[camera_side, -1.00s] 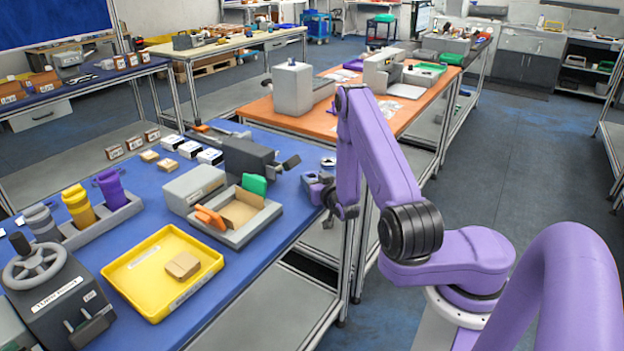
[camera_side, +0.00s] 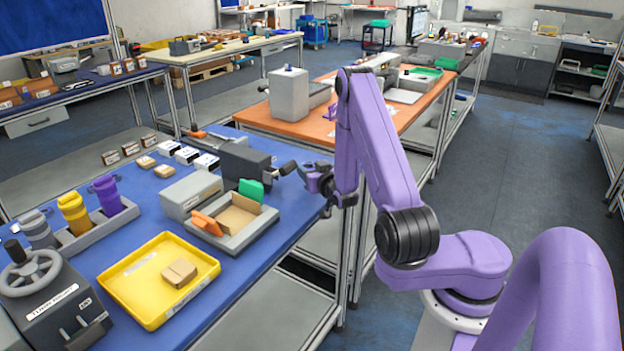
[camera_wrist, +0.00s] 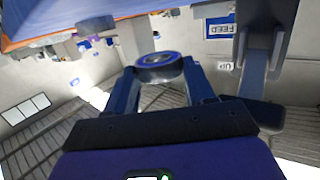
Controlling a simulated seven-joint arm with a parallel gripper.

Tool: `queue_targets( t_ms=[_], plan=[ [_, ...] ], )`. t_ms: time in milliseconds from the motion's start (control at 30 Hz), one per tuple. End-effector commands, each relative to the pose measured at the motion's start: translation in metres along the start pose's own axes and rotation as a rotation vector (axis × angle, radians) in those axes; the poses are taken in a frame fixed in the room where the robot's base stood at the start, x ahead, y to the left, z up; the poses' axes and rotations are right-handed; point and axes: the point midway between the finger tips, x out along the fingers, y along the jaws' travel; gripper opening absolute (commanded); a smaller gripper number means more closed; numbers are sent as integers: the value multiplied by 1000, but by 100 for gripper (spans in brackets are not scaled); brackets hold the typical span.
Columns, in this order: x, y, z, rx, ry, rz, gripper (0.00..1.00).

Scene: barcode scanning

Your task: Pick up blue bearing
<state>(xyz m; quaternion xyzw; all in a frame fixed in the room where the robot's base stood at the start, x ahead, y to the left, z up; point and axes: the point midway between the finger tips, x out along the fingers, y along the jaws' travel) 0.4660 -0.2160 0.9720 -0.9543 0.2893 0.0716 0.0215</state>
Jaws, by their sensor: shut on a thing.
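The blue bearing (camera_wrist: 158,62) is a round ring with a blue rim and a dark centre. In the wrist view it sits between the tips of my gripper (camera_wrist: 160,75), whose two blue fingers are shut on its sides. In the side view my gripper (camera_side: 318,178) is at the right edge of the blue table (camera_side: 250,285), near the dark scanner-like device (camera_side: 245,163). The bearing is too small there to make out clearly.
A grey tray (camera_side: 235,241) with a cardboard box, and green and orange pieces, stands left of my gripper. A yellow tray (camera_side: 130,262) holds a small box. A grey holder carries several coloured bottles. An orange table (camera_side: 330,125) stands behind.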

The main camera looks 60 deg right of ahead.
Motion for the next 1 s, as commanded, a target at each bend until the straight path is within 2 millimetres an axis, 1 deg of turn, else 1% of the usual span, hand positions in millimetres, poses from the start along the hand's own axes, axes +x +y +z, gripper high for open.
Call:
queue_targets(
  t_ms=[33, 367, 800, 1000],
  plan=[
    [-1, 0, -8, 0, 5, 0, 19],
    [-7, 0, -46, 0, 5, 1, 19],
    [-16, 0, -103, 0, 6, 0, 19],
    [-18, 0, -120, 0, 3, 1, 19]
  ],
)
